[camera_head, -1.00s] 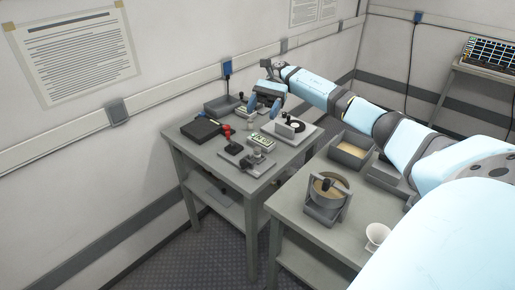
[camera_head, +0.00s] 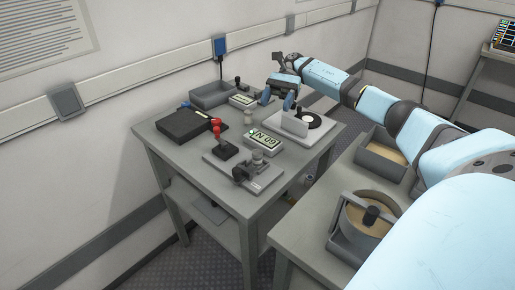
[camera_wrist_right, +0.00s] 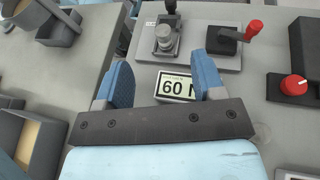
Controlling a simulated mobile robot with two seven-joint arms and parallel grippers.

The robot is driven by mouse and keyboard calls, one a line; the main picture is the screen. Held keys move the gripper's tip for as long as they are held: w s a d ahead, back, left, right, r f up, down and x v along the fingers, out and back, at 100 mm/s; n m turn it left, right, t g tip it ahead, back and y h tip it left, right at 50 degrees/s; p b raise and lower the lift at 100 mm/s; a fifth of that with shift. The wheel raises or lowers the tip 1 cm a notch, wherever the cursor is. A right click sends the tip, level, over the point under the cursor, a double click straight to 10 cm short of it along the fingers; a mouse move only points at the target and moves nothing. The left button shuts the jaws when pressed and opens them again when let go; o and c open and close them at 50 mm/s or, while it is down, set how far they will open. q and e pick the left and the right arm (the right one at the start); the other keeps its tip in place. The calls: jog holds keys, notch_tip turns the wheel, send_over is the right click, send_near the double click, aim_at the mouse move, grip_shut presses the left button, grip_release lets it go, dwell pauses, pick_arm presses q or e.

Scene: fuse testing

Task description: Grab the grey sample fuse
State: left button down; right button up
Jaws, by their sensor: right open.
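My right gripper (camera_head: 277,99) is open and empty above the far part of the grey test table (camera_head: 175,150); its blue fingers also show in the right wrist view (camera_wrist_right: 162,80). A grey cylindrical piece (camera_wrist_right: 167,40) stands in a fixture beyond the fingers in the right wrist view; it also shows in the head view (camera_head: 258,157). A small pale grey piece (camera_head: 248,117) stands farther back on the table. I cannot tell for certain which is the sample fuse. The display box (camera_head: 263,141) appears between the fingers in the wrist view. My left gripper is out of view.
A red-handled lever (camera_head: 217,127) and a black case (camera_head: 187,124) stand on the table's left. The side table (camera_head: 290,232) holds a round container (camera_head: 366,220).

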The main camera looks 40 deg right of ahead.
aim_at(258, 151)
jog(key=f, duration=0.1)
jog(key=f+b, duration=0.2)
jog(key=shift+s+a+f, duration=0.15)
jog(key=shift+s+a, duration=0.15)
jog(key=shift+s, duration=0.05)
jog(key=shift+a+f+b, duration=0.1)
jog(key=shift+f+b, duration=0.4)
jog(key=shift+f, duration=0.15)
jog(key=x, duration=0.7)
jog(key=shift+a+r, duration=0.1)
jog(key=shift+p+x, duration=0.4)
jog(key=shift+x, duration=2.65)
jog(key=shift+c, duration=0.3)
jog(key=c, duration=1)
jog(key=shift+c, duration=0.2)
